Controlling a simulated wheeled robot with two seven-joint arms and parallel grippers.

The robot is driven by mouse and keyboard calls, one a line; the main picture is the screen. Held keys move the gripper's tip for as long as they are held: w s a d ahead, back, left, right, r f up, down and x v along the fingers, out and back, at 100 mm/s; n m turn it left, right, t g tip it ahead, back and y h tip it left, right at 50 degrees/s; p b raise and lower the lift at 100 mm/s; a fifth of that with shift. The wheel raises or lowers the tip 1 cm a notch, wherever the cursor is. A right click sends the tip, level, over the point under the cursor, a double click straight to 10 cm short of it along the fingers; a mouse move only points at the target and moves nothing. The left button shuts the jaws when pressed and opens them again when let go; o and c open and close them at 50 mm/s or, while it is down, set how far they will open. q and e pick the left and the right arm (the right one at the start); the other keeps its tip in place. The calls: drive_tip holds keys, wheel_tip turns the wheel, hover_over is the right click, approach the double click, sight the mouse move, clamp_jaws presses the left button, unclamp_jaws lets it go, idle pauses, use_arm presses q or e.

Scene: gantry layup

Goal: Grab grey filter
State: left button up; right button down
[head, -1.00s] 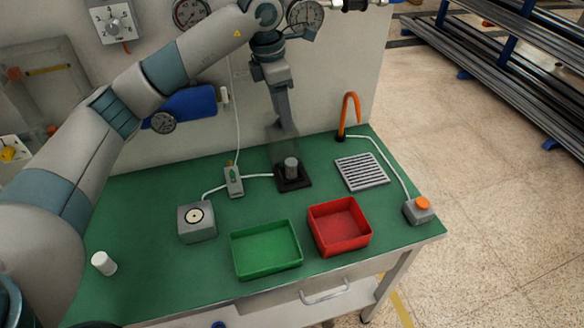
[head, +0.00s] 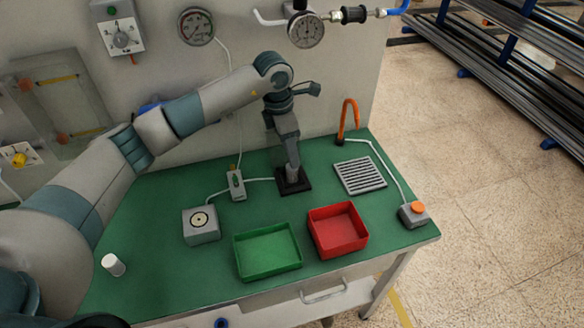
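The grey filter (head: 292,179) is a small grey cylinder standing upright on a square black base (head: 304,187) on the green table. Only its lower part shows; my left gripper covers the rest. My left gripper (head: 292,168) points straight down, with its fingers at the filter's top. I cannot tell whether the fingers are closed on it. My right gripper is not in view.
A green tray (head: 269,273) and a red tray (head: 340,253) stand in front. A slotted grey plate (head: 360,176), an orange hook (head: 344,118) and an orange-button box (head: 413,214) are to the right. A grey box (head: 201,237) and a white cylinder (head: 113,265) are left.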

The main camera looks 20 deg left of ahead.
sight(292, 173)
use_arm(q)
wheel_tip(292, 173, down, 2)
drive_tip(key=shift+w+d, duration=0.1)
idle(0.4)
drive_tip(key=f+p, duration=0.2)
drive_tip(key=shift+s+d+p, duration=0.1)
drive_tip(key=shift+s+p, duration=0.1)
drive_tip(key=shift+p, duration=0.2)
wheel_tip(292, 173, down, 2)
drive_tip(key=shift+p, duration=0.5)
drive_tip(key=shift+w+d+f, duration=0.1)
drive_tip(key=shift+d+f, duration=0.05)
drive_tip(key=shift+f, duration=0.5)
